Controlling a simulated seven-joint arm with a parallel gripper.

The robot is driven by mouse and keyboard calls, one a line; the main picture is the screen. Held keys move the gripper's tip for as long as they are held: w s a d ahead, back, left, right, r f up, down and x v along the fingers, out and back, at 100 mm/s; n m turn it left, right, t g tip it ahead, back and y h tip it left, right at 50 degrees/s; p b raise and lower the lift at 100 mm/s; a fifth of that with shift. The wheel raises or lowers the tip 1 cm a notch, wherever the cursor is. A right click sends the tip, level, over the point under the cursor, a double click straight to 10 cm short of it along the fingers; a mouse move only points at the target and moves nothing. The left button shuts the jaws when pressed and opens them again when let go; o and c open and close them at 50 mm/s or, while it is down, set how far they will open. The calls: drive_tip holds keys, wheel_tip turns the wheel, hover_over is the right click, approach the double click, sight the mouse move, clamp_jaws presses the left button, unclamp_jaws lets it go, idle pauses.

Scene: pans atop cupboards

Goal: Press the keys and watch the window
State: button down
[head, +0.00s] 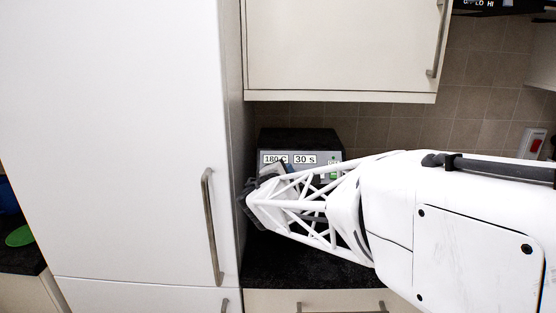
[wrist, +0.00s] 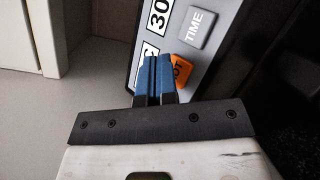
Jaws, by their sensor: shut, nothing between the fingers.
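A dark device with a grey front panel (head: 260,155) stands on the counter. Its windows read "180 C" (head: 275,159) and "30 s" (head: 304,159) in the head view. A small green patch (head: 334,175) shows at its right. In the wrist view the panel is turned: part of the "30" window (wrist: 160,16), a grey TIME key (wrist: 196,27) and an orange key (wrist: 181,70) show. My gripper (wrist: 154,62) has its blue fingertips together and empty, partly covering the orange key. Whether they touch it I cannot tell. In the head view my arm hides the panel's lower part.
A tall white cupboard (head: 130,130) with a long handle stands close on the left. A wall cupboard (head: 340,45) hangs above the device. The dark counter (head: 300,268) shows beneath my arm. A wall switch (head: 533,144) is at the right.

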drive_tip(key=shift+w+f, duration=0.35)
drive_tip(key=shift+f, duration=0.05)
idle(0.9)
drive_tip(key=shift+s+r, duration=0.35)
drive_tip(key=shift+s+r, duration=0.1)
idle(0.6)
drive_tip(key=s+r, duration=0.4)
drive_tip(key=shift+r, duration=0.1)
idle(0.6)
drive_tip(key=shift+s+d, duration=0.1)
idle(0.4)
